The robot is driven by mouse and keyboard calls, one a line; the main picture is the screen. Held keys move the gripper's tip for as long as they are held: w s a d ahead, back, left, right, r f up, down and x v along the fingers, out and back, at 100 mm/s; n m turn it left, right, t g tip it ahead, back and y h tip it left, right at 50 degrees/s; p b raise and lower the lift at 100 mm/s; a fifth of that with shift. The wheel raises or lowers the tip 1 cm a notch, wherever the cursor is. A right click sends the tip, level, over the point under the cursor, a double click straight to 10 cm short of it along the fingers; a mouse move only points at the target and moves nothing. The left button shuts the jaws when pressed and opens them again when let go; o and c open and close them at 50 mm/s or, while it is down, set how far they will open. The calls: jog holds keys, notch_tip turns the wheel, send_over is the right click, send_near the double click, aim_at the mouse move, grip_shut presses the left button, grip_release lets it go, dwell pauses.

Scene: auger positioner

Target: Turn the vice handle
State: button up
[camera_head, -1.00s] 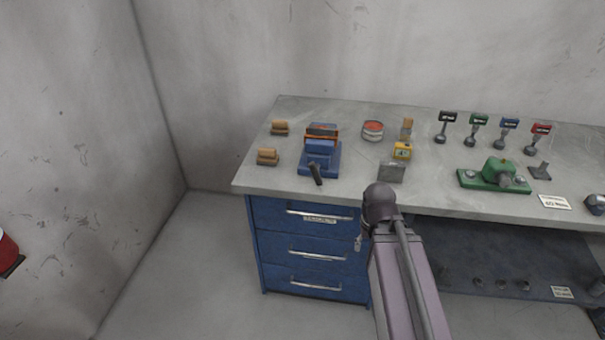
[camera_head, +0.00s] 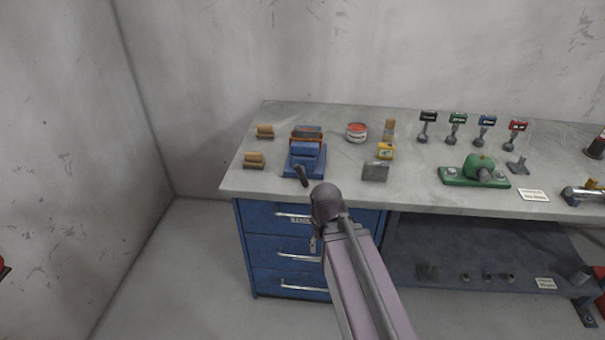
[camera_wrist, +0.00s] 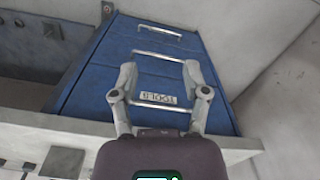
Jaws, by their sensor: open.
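The blue vice (camera_head: 306,158) stands on the left part of the grey workbench, with an orange-edged part at its back. Its dark handle (camera_head: 301,175) sticks out at the front, tilted, near the bench's front edge. My gripper (camera_wrist: 160,72) shows in the wrist view with its two fingers apart and nothing between them. It is over the front of the blue drawers, apart from the vice. In the head view my arm hides most of the gripper, and the arm's dark joint is just right of the handle. The vice is not visible in the wrist view.
Blue drawers (camera_head: 268,250) with metal handles are under the bench's (camera_head: 400,195) left end. Wooden blocks (camera_head: 254,160) lie left of the vice. A grey block (camera_head: 375,172), a yellow box (camera_head: 386,151) and a red-topped tin (camera_head: 357,132) stand to its right. A green device (camera_head: 475,172) is farther right.

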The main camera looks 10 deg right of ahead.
jog(key=w+d+f+n+t+h+b, duration=0.35)
jog(key=w+d+n+h+b, duration=0.2)
jog(key=n, duration=0.25)
jog(key=n+t+b, duration=1.1)
jog(key=n+t, duration=0.3)
jog(key=n, duration=1.2)
send_near(301, 178)
jog(key=shift+s+a+r, duration=0.1)
jog(key=shift+s+r, duration=0.05)
jog(key=shift+s, duration=0.35)
jog(key=shift+f+x, duration=0.2)
jog(key=shift+x, duration=6.75)
